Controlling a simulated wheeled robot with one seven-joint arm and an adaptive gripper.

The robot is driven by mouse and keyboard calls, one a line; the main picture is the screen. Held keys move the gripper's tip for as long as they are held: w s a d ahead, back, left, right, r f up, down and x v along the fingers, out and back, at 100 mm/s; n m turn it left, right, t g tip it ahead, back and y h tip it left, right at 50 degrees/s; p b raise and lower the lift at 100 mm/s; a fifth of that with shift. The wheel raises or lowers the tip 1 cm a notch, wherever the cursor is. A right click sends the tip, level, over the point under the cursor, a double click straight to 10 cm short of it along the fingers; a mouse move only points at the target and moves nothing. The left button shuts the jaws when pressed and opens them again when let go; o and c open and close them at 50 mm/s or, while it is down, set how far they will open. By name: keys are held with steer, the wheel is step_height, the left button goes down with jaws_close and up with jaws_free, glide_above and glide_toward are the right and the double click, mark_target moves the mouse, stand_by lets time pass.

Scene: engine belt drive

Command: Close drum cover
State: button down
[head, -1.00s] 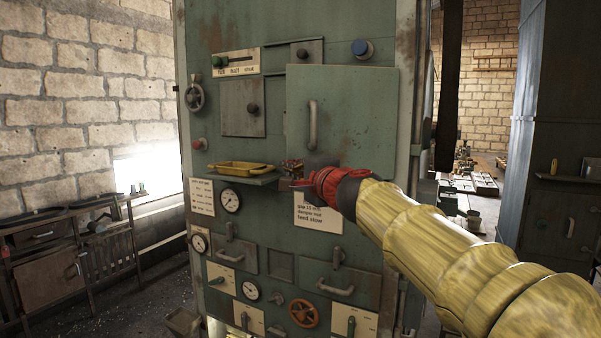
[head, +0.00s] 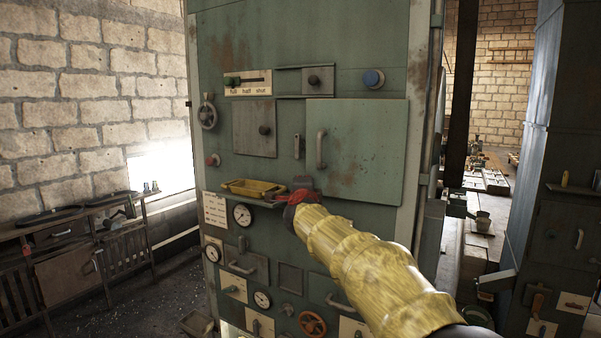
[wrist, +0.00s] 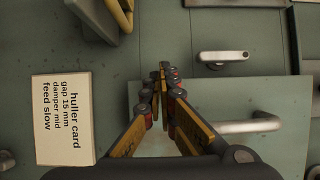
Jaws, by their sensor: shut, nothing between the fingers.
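The drum cover (head: 370,155), a large green rust-spotted panel with a vertical grey handle (head: 320,150), lies flat or nearly flat against the cabinet front in the head view. I cannot tell whether a small gap remains at its left edge. A small latch handle (head: 297,147) is just left of it. In the wrist view the cover (wrist: 285,150) fills the lower right, with the latch handle (wrist: 223,56) above it. My gripper (head: 303,185) is shut and empty near the cover's lower left corner; its fingertips (wrist: 163,75) show close together. Contact with the cover is unclear.
A yellow tray (head: 252,188) on a small shelf is just left of my gripper. The huller card (wrist: 64,118) is on the panel in the wrist view. Gauges, handles and an orange handwheel (head: 312,324) crowd the cabinet below. A bench (head: 65,265) stands at left.

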steer(key=w+h+p, duration=0.1)
steer(key=w+d+m+h+p, duration=0.1)
steer(key=p, duration=0.1)
steer(key=shift+w+r, duration=0.2)
steer(key=shift+w, duration=0.1)
steer(key=shift+d, duration=0.15)
stand_by(0.3)
steer(key=shift+f, duration=0.1)
